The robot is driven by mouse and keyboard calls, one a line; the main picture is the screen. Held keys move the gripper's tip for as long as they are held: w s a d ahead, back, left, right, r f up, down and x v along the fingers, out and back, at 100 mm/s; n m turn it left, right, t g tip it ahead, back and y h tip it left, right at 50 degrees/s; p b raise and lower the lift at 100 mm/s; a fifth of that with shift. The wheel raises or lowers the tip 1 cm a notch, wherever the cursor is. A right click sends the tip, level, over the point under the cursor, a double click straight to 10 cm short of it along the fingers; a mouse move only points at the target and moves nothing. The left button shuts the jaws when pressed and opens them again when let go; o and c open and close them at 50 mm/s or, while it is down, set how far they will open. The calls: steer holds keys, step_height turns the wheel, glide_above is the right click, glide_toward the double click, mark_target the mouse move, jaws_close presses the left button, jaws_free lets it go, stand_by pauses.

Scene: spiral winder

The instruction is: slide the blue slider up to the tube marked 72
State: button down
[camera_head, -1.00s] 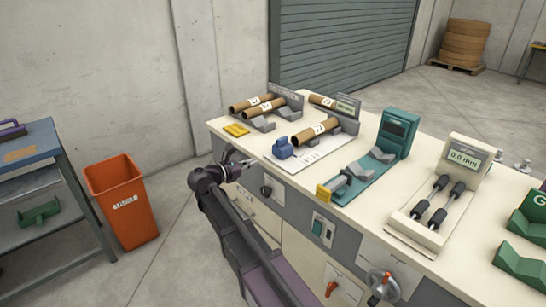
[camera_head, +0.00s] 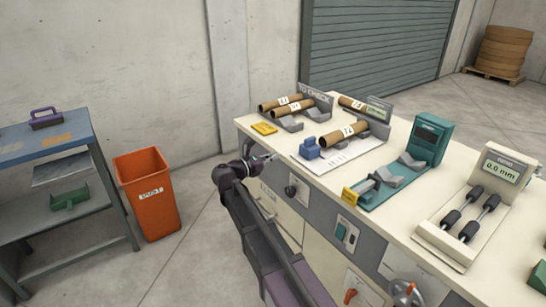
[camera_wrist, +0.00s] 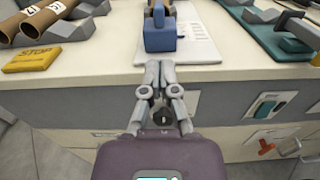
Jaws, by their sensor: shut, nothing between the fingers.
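The blue slider (camera_head: 309,148) sits at the front-left end of a white plate (camera_head: 341,158) on the cream bench. The brown tube marked 72 (camera_head: 345,134) lies behind it to the right on grey rests, with a small gap between them. In the wrist view the slider (camera_wrist: 160,38) is straight ahead, just past the bench's front edge. My gripper (camera_head: 266,157) is shut and empty, in front of the slider and apart from it. In the wrist view its fingertips (camera_wrist: 160,68) point at the slider.
A yellow stop block (camera_head: 264,128) and two tubes on the TO CHECK rack (camera_head: 318,95) lie to the left. A teal gauge (camera_head: 428,142) and a cream 0.0 mm gauge (camera_head: 496,170) stand to the right. An orange bin (camera_head: 148,195) and a blue-topped cart (camera_head: 40,140) stand left of the bench.

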mark_target(305, 143)
steer(key=x, duration=1.2)
steer(key=shift+x, duration=2.65)
steer(key=shift+s+a, duration=0.1)
steer(key=shift+s+a, duration=0.4)
steer(key=shift+a, duration=0.1)
steer(key=v, duration=1.2)
steer(key=shift+a, duration=0.3)
steer(key=shift+s+d, duration=0.1)
steer(key=shift+s, duration=0.05)
